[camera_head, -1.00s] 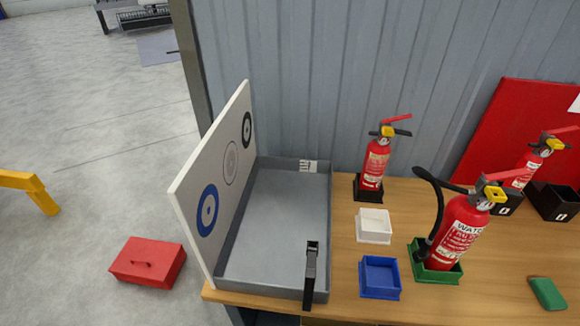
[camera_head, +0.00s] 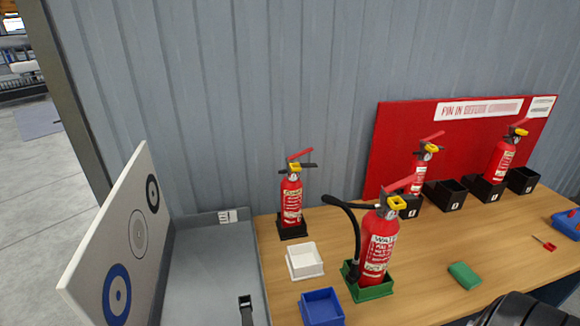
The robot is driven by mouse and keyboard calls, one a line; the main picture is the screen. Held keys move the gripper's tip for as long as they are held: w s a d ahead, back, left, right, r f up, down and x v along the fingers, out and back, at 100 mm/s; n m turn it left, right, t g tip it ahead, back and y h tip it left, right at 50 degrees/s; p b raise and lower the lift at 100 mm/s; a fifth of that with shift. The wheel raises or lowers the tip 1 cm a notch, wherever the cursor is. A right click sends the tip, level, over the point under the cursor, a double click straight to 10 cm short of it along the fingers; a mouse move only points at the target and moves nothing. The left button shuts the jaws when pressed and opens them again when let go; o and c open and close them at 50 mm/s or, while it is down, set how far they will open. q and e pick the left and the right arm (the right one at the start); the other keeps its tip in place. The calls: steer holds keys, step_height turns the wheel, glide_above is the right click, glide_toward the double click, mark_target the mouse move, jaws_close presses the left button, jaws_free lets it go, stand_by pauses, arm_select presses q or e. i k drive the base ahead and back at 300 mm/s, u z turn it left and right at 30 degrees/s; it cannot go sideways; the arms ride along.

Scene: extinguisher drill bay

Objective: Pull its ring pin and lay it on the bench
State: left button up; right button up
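A large red extinguisher labelled WATER (camera_head: 377,245) stands upright in a green holder (camera_head: 372,292), with a black hose on its left. Its head (camera_head: 391,204) has a red lever and a yellow part; I cannot make out a ring pin there. A smaller red extinguisher (camera_head: 291,203) stands in a black holder to the left. Two more, a middle one (camera_head: 421,172) and a right one (camera_head: 500,160), stand at the red board. The wooden bench (camera_head: 425,275) carries them. Neither gripper's fingers show; a dark ribbed part at the lower right corner seems to be mine.
A white tray (camera_head: 305,261), a blue tray (camera_head: 322,308) and a green block (camera_head: 465,275) lie near the WATER extinguisher. A small red object (camera_head: 545,243) lies further right, near a blue container (camera_head: 567,224). A grey tray (camera_head: 215,270) with a target panel (camera_head: 128,248) is left. Bare bench shows mid-right.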

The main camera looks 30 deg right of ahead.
mark_target(472, 237)
steer(key=u, duration=2.6)
steer(key=k, duration=1.45)
steer(key=z, duration=0.55)
